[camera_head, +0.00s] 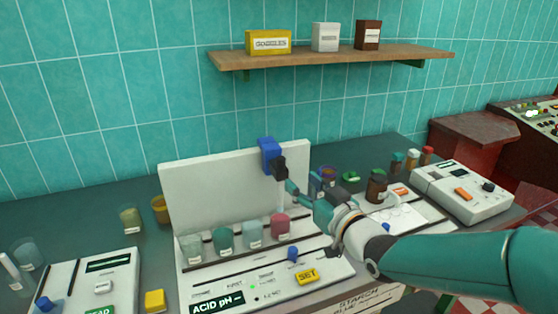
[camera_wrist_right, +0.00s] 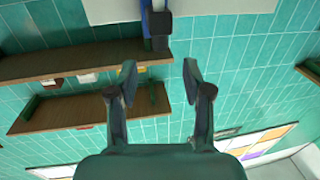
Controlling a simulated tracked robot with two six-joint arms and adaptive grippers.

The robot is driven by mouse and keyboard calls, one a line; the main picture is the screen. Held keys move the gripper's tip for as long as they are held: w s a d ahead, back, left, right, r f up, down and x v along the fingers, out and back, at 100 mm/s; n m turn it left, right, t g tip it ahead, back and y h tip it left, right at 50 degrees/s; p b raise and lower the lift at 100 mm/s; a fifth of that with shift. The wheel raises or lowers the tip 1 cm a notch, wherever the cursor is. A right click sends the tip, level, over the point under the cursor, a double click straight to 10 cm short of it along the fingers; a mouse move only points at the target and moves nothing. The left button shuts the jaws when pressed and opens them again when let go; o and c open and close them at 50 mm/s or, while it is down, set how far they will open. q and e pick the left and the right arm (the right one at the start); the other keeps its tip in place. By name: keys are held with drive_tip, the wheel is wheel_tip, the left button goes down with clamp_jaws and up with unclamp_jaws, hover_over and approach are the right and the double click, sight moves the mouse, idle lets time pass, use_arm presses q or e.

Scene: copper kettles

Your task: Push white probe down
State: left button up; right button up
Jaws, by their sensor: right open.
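A blue holder (camera_head: 267,152) with a black block (camera_head: 279,168) is mounted at the upper right of the white upright panel. A thin pale rod, apparently the white probe (camera_head: 281,198), hangs below it over the beaker of pink liquid (camera_head: 281,226); its lower end is hard to make out. My right gripper (camera_head: 291,187) is just right of the rod, below the black block. In the right wrist view my right gripper (camera_wrist_right: 158,74) is open with nothing between its fingers. The black block (camera_wrist_right: 157,28) shows beyond the fingertips there. My left gripper is out of view.
Several beakers stand in a row on the acid pH console (camera_head: 217,306). A brown bottle (camera_head: 376,187) and small bottles stand right of my gripper. Another console (camera_head: 460,193) is farther right. A wooden shelf (camera_head: 330,58) with boxes is above.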

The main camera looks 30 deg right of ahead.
sight(283, 166)
drive_tip(key=w, duration=0.3)
drive_tip(key=w+p, duration=0.1)
drive_tip(key=w, duration=0.2)
drive_tip(key=w+p, duration=0.1)
drive_tip(key=w, duration=0.3)
drive_tip(key=shift+w+d, duration=0.1)
drive_tip(key=shift+d, duration=0.25)
clamp_jaws()
